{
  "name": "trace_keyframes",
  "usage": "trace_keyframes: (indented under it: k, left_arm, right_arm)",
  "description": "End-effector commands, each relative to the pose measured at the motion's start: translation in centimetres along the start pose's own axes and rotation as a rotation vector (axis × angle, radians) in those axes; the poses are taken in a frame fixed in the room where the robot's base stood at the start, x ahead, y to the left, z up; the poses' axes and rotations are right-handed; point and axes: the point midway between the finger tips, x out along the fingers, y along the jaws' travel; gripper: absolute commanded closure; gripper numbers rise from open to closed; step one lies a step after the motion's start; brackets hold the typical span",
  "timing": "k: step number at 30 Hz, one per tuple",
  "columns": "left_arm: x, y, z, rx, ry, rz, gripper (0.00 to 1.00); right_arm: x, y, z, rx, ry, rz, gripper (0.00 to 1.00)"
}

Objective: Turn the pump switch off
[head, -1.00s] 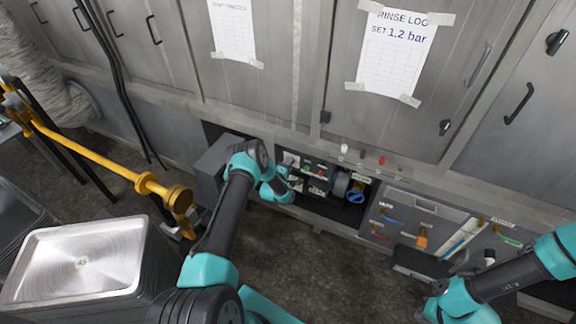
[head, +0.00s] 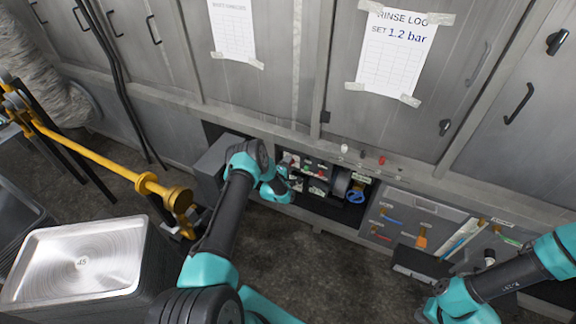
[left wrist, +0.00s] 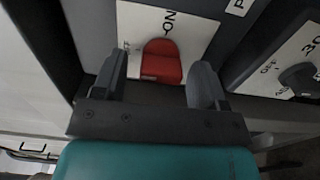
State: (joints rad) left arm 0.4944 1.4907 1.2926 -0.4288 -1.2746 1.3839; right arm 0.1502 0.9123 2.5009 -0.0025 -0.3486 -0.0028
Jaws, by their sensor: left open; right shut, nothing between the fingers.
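A red switch (left wrist: 161,66) sits on a white plate (left wrist: 200,42), with the word ON just above it in the left wrist view. My left gripper (head: 284,186) is at the control panel (head: 318,178) in the low opening. Its two fingers are open, one on each side of the red switch, with visible gaps and nothing clearly held. In the head view my left wrist hides part of the panel. My right forearm shows at the lower right, but its fingertips cannot be seen.
A black knob (left wrist: 297,78) on another labelled plate is right of the left fingers. A blue valve wheel (head: 355,196) is right of the panel. A grey tool board (head: 400,220) stands farther right. A metal tray (head: 130,232) and a yellow pipe (head: 95,157) are at left.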

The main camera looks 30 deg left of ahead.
Motion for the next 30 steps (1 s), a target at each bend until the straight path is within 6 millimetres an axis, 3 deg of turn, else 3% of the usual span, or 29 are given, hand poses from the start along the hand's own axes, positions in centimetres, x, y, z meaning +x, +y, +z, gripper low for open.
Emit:
trace_keyframes:
  k: [8,14,30]
  left_arm:
    - [-0.3,-0.1,0.0,0.0,0.0,-0.001,0.34]
    - [-1.9,-0.1,-0.1,-0.001,0.0,-0.003,0.34]
    - [-11.0,-0.1,-0.1,-0.001,0.001,-0.004,0.34]
  right_arm:
    - [0.0,0.0,0.0,0.0,0.0,0.0,1.0]
    - [0.0,0.0,0.0,0.0,0.0,0.0,1.0]
    - [0.0,0.0,0.0,0.0,0.0,0.0,1.0]
